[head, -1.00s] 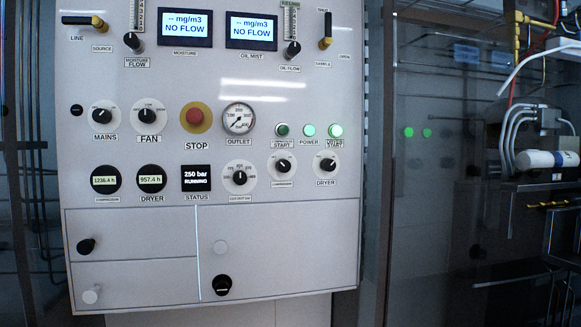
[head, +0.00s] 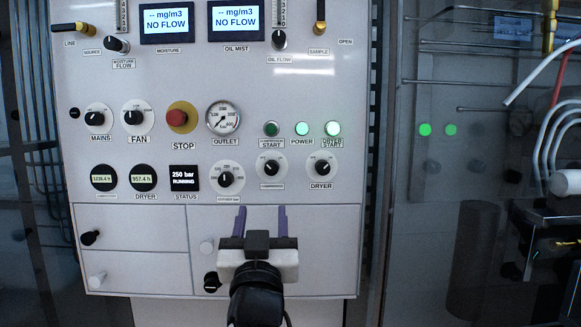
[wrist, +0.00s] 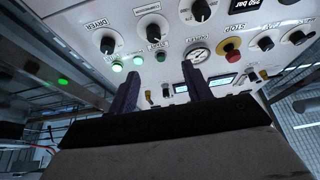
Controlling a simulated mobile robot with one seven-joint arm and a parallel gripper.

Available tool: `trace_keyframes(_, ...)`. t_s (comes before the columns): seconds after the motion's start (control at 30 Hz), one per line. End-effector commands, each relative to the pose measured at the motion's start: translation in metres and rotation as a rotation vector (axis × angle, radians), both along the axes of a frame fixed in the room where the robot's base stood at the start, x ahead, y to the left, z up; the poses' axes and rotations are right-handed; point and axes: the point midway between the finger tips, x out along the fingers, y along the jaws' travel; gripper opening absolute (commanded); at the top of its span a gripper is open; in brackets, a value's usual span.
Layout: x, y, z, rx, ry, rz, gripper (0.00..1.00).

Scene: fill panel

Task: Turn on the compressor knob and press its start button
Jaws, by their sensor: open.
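The compressor knob (head: 271,168) is a black pointer knob on a white round plate in the panel's lower row, left of the dryer knob (head: 322,168). The compressor start button (head: 271,129) is a dark green, unlit button above it. In the wrist view, upside down, the compressor knob (wrist: 153,32) and start button (wrist: 161,56) show beyond the fingers. My gripper (head: 261,219) is in front of the panel's lower doors, below the compressor knob. Its purple fingers point up, apart and empty. It also shows in the wrist view (wrist: 160,90), touching neither control.
The white panel (head: 150,80) also carries the mains knob (head: 95,118), fan knob (head: 133,117), red stop button (head: 181,117), cutout knob (head: 225,179) and lit power (head: 302,129) and dryer start (head: 332,128) lights. The status screen (head: 184,178) reads 250 bar, running. Door knobs protrude below.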

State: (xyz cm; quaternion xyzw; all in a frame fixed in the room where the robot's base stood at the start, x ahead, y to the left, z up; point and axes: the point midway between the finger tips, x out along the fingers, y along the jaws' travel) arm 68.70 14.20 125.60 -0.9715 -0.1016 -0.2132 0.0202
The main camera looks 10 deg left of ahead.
Motion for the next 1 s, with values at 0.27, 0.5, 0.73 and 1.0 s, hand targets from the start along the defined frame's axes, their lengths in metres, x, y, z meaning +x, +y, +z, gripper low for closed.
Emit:
trace_keyframes(0.27,0.019,-0.004,0.000,-0.003,0.044,-0.007,0.49)
trace_keyframes(0.5,0.062,0.005,0.021,-0.002,0.045,-0.007,0.49)
trace_keyframes(0.73,0.104,0.014,0.038,-0.001,0.043,-0.007,0.49)
trace_keyframes(1.0,0.129,0.019,0.047,-0.003,0.041,-0.008,0.49)
